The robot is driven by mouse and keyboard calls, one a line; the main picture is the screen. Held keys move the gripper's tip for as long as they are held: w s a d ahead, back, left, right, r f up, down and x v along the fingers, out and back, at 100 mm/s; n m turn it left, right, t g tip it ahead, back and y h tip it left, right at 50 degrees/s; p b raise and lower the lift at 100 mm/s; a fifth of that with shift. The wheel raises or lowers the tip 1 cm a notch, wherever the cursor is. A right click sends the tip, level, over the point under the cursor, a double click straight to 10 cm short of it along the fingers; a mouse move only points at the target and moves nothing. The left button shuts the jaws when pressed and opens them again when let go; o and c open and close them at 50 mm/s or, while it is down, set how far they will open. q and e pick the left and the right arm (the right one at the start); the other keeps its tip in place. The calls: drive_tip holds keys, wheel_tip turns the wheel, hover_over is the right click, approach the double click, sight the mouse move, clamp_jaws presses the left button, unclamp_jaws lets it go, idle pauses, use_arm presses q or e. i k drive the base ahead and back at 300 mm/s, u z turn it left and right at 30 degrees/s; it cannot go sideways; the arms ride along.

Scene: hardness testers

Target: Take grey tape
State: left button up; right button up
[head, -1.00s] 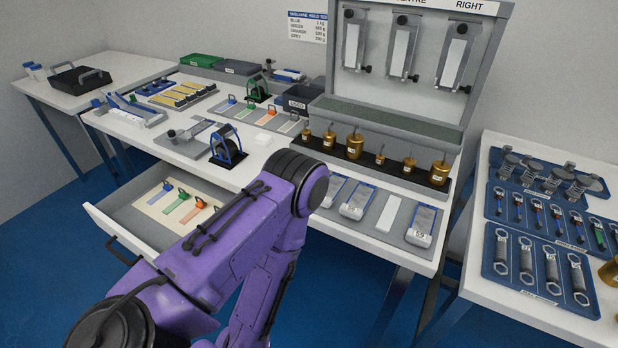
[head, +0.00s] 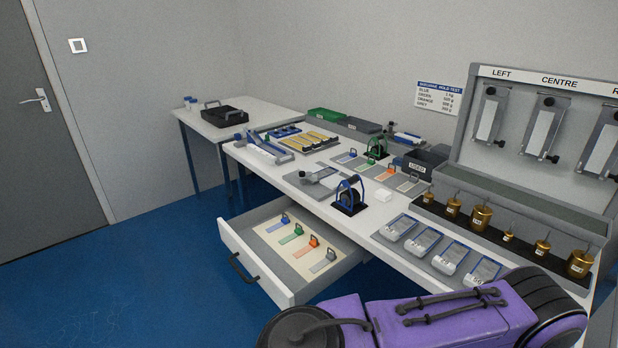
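A grey tape (head: 322,263) with a grey clip lies in the open drawer (head: 252,233), at the right end of a row on a cream sheet (head: 283,225). Beside it lie an orange tape (head: 305,247), a green tape (head: 291,236) and a blue tape (head: 276,225), each with a clip. Another grey strip (head: 408,186) lies on the tabletop, at the right end of a similar row. My purple arm crosses the lower right of the picture, in front of the table. Neither of my grippers is in view.
The drawer juts out over open blue floor (head: 130,270). Behind it on the table stand a blue-framed roller (head: 349,196), a white block (head: 384,195) and several grey slabs (head: 422,242). Brass weights (head: 480,216) stand at the right. A wall sign (head: 439,98) hangs behind.

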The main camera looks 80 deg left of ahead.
sight(330, 256)
drive_tip(key=k, duration=0.75)
drive_tip(key=u, duration=1.3)
drive_tip(key=i, duration=0.45)
